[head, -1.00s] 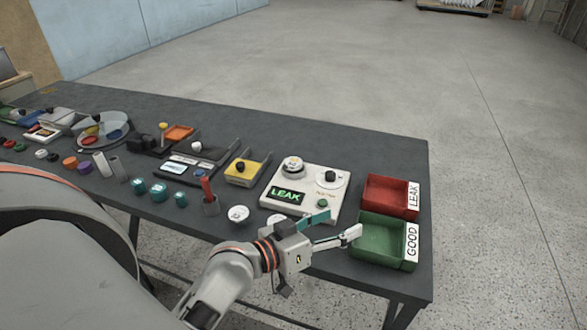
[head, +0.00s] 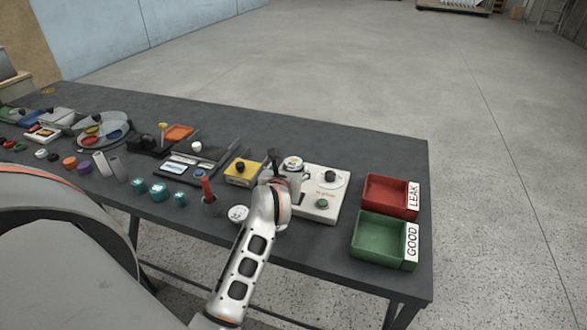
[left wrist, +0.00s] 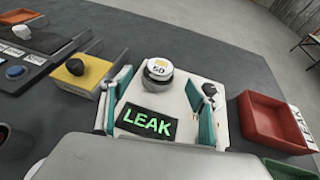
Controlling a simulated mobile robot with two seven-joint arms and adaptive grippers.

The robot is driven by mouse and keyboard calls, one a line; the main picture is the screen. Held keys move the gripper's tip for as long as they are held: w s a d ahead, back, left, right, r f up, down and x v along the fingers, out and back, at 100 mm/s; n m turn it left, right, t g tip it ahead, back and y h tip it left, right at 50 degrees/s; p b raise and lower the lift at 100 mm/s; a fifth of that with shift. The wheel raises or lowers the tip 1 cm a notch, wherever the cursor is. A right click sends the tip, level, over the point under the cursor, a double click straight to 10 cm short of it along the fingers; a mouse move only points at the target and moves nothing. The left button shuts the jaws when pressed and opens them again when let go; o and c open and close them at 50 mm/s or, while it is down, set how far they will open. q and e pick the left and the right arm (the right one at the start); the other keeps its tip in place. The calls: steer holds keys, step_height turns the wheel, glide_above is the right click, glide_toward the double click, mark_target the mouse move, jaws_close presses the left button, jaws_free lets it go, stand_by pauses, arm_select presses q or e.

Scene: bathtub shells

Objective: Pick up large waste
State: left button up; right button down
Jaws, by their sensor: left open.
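A round white-topped piece (head: 293,162) with a dark body sits on the white test unit (head: 325,205). In the left wrist view the piece (left wrist: 158,69) carries an orange mark and a number like 50. The unit's display (left wrist: 146,122) reads LEAK in green; my arm hides it in the head view. My left gripper (left wrist: 161,78) is open, its teal-padded fingers on either side of the piece and apart from it. The red bin (head: 390,193) is labelled LEAK and the green bin (head: 380,238) GOOD. Both look empty. My right gripper is not in view. I see nothing marked large waste.
A white round piece (head: 238,214) and a red-handled tool in a cup (head: 209,200) lie nearby. Several small parts fill the table's left.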

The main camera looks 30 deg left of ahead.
mark_target(293, 162)
arm_select(q)
steer(key=shift+w+f, duration=0.3)
steer(key=shift+w, duration=0.05)
steer(key=shift+x, duration=3.5)
steer(key=shift+s+f, duration=0.1)
steer(key=c, duration=1.3)
